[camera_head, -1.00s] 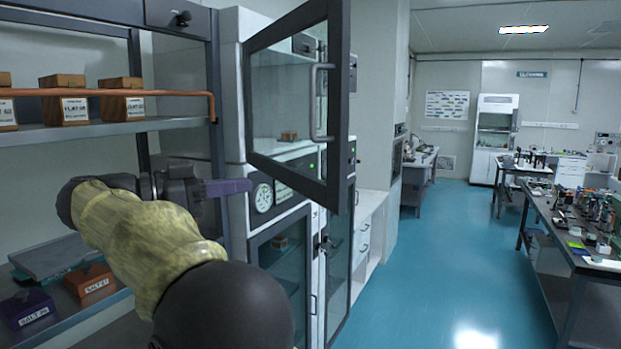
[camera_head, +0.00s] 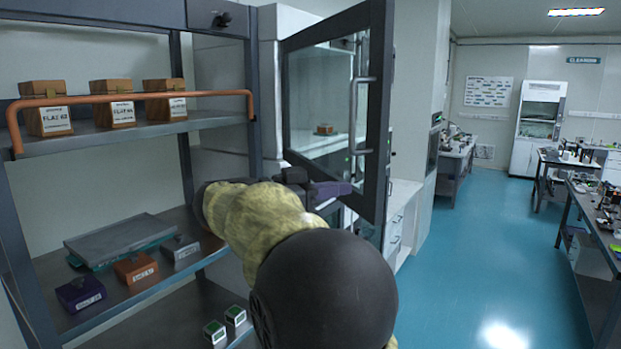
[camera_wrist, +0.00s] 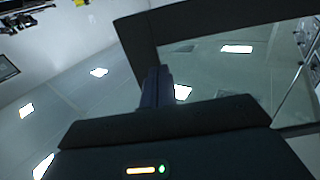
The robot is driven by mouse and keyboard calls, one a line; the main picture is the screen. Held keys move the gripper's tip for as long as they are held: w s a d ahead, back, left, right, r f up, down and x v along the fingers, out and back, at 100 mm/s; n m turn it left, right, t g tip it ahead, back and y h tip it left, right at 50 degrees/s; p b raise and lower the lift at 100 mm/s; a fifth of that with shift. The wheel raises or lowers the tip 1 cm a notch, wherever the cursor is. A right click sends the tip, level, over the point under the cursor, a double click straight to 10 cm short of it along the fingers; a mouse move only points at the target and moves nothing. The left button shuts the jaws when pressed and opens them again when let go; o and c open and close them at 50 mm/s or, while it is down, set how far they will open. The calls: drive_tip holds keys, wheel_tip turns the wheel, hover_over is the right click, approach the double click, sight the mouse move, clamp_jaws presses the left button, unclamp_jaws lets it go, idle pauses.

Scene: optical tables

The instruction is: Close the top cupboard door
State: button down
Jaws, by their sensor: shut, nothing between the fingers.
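The top cupboard door (camera_head: 378,105) is a dark-framed glass panel with a grey vertical handle (camera_head: 354,115). It stands open, swung out from the cupboard. My gripper (camera_head: 345,188) is shut and empty. In the head view its purple fingers overlap the door's lower edge; I cannot tell whether they touch it. In the wrist view, the shut fingers (camera_wrist: 157,85) point up in front of the door's dark frame (camera_wrist: 145,50) and glass. My arm hides the lower part of the cupboard in the head view.
A shelf rack with a copper rail (camera_head: 130,97) stands at the left, holding wooden boxes and coloured blocks. A counter with drawers (camera_head: 400,215) lies beyond the door. Blue floor (camera_head: 480,250) is clear at the right, beside a workbench (camera_head: 590,222).

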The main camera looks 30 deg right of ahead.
drive_tip(key=shift+p+x, duration=0.55)
drive_tip(key=shift+x, duration=0.45)
drive_tip(key=shift+s+d, duration=0.1)
drive_tip(key=shift+d, duration=0.2)
